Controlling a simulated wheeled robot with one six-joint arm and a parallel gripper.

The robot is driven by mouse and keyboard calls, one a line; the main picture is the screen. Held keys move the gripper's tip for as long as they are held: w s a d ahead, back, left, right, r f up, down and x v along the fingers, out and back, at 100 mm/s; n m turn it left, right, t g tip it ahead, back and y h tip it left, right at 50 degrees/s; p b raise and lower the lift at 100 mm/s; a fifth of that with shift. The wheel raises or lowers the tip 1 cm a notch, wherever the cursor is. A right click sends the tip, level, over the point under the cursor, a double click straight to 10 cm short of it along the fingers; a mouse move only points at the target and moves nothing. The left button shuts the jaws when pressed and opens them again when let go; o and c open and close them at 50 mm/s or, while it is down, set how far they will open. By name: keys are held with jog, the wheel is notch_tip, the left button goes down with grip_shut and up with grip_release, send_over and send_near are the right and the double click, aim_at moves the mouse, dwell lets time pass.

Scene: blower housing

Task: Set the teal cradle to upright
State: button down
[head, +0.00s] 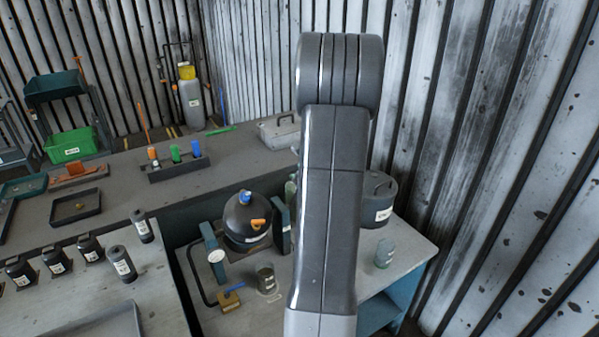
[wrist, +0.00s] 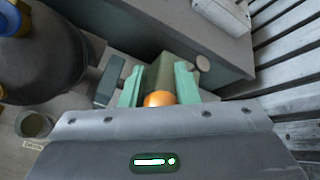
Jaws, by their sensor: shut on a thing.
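A dark round housing (head: 247,220) with a blue cap and an orange part on its front sits between two teal posts of the cradle (head: 281,226) on the near bench. It also shows in the wrist view (wrist: 42,50), beside a teal post (wrist: 110,80). My gripper (wrist: 160,88) has pale green fingers, shut on an olive bar (wrist: 160,72) with an orange rounded end, to the right of that post. Whether the bar joins the cradle cannot be told.
A white dial (head: 216,256) is on the left post. A brass block (head: 230,301), a dark cup (head: 266,280) and a glass jar (head: 384,252) stand on the bench. A dark pot (head: 377,205) is behind my arm. A corrugated wall closes the right side.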

jog(key=shift+s+d+f, duration=0.1)
jog(key=shift+s+f, duration=0.05)
jog(key=shift+f, duration=0.35)
jog(key=c, duration=1.5)
grip_release()
jog(key=o, duration=0.4)
jog(key=shift+w, duration=0.3)
jog(key=shift+c, duration=0.2)
jog(key=shift+r, duration=0.2)
jog(key=shift+s+r, duration=0.15)
jog(key=shift+s, duration=0.05)
jog(key=b+v, duration=0.1)
jog(key=v, duration=1.2)
jog(key=shift+d, duration=0.1)
